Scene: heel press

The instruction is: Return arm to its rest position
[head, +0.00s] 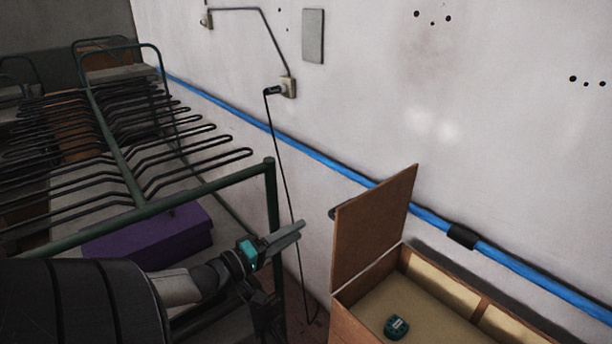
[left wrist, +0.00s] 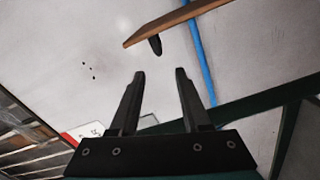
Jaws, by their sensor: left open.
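My left gripper (head: 285,236) comes in from the left in the head view, in front of the green rack's end post and left of the wooden box's raised lid. In the left wrist view its two dark fingers (left wrist: 160,82) stand apart with nothing between them. The gripper is open and empty, apart from the box. The right gripper is not in either view.
An open wooden box (head: 345,318) at the lower right holds a small teal object (head: 397,326); its lid (head: 375,225) stands up. A green rack (head: 200,190) with dark prongs fills the left. A purple box (head: 150,238) sits under it. A blue pipe (head: 320,158) runs along the wall.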

